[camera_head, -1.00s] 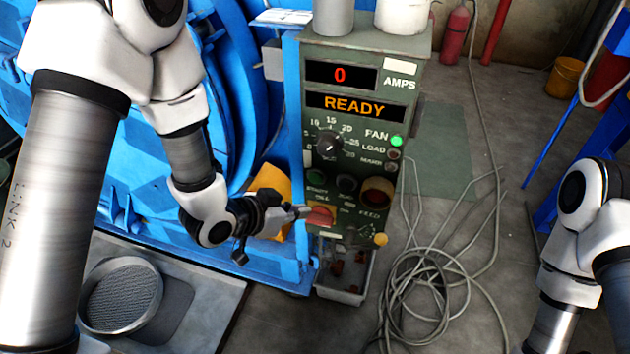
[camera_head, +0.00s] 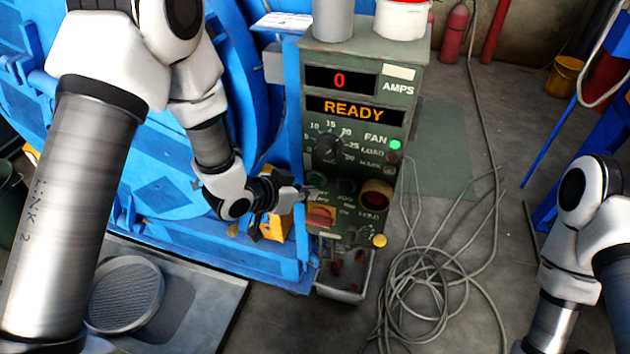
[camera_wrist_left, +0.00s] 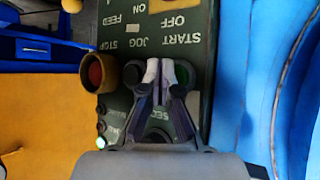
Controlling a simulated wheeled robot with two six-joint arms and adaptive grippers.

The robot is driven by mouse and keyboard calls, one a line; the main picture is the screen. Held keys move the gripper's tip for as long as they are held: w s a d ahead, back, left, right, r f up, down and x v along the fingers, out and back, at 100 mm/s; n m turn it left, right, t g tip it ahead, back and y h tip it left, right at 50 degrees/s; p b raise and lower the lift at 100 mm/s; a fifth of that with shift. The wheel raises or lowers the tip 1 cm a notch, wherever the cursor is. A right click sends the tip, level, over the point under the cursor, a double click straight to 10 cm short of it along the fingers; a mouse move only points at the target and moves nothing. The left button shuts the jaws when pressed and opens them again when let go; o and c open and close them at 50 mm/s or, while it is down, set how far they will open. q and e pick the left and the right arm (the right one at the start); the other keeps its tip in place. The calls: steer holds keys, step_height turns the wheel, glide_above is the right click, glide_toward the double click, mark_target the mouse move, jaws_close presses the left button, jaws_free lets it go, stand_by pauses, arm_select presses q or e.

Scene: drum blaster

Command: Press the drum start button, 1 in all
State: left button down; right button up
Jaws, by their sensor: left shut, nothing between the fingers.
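The green control panel (camera_head: 400,130) stands in the middle of the head view, its display reading READY. The green start button (camera_wrist_left: 183,73) shows in the left wrist view, partly covered by a finger. My left gripper (camera_head: 313,192) is shut and empty, its tips close to the START label in the head view. In the wrist view, where the panel appears upside down, the tips (camera_wrist_left: 160,68) lie between the green button and the black jog button (camera_wrist_left: 132,75). I cannot tell whether they touch the panel. My right gripper is out of view.
A red stop button (camera_head: 375,196) sits to the right on the panel. A red switch on a yellow plate (camera_head: 321,216) sits just below the start button. Blue machinery (camera_head: 170,190) stands behind my left arm. Loose cables (camera_head: 430,285) lie on the floor to the right.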

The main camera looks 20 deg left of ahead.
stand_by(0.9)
arm_select(q)
steer(key=shift+w, duration=0.4)
